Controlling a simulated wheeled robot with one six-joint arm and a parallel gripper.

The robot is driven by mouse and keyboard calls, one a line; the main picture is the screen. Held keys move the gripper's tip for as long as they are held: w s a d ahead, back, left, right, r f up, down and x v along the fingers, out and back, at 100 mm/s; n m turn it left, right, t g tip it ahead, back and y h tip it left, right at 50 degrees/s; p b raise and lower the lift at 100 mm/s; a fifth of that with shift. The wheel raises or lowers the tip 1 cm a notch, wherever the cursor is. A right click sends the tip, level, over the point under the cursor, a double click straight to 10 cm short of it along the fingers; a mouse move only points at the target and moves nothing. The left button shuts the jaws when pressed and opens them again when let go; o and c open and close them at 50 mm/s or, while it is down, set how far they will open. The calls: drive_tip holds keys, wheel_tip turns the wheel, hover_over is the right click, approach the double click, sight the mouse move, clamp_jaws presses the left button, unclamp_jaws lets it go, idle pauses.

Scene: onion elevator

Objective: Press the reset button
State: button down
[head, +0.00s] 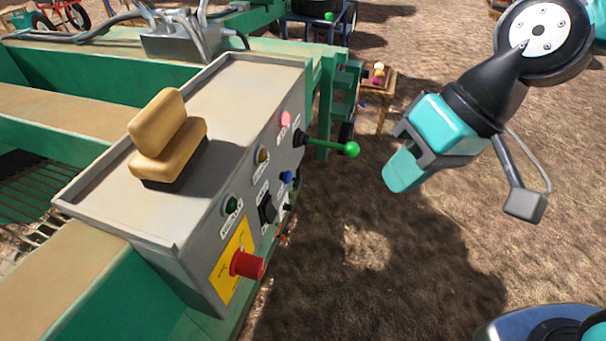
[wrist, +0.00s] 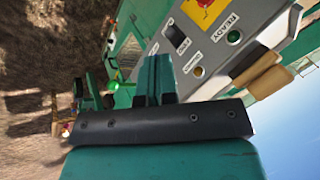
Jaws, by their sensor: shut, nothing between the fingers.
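The grey control box (head: 200,235) has a slanted panel with several controls. A small blue button (head: 286,177) sits in the panel's middle right. I cannot read its label, so I cannot tell whether it is the reset button. My gripper (head: 402,172) is shut and empty, hanging right of the panel and apart from it. In the wrist view its teal fingers (wrist: 155,75) point towards the panel, with the READY lamp (wrist: 234,37) and black switch (wrist: 178,38) beyond. The blue button does not show there.
A red mushroom button (head: 247,264) on a yellow plate sits at the panel's near end. A green-knobbed lever (head: 350,149) sticks out between panel and gripper. An amber lamp (head: 262,155) and pink lamp (head: 286,118) are on the panel. Open dirt ground lies right of the box.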

sight(286, 177)
drive_tip(key=w+f+m+t+y, duration=0.3)
drive_tip(key=w+f+m, duration=0.6)
drive_tip(key=w+f, duration=0.3)
drive_tip(key=shift+w+a+p, duration=0.3)
drive_tip(key=shift+w+p, duration=0.15)
drive_tip(key=shift+w, duration=0.25)
drive_tip(key=a+r+p+x, duration=0.2)
drive_tip(key=x, duration=1.1)
drive_tip(key=shift+w+p, duration=0.25)
drive_tip(key=shift+p, duration=0.05)
drive_tip(key=shift+r, duration=0.15)
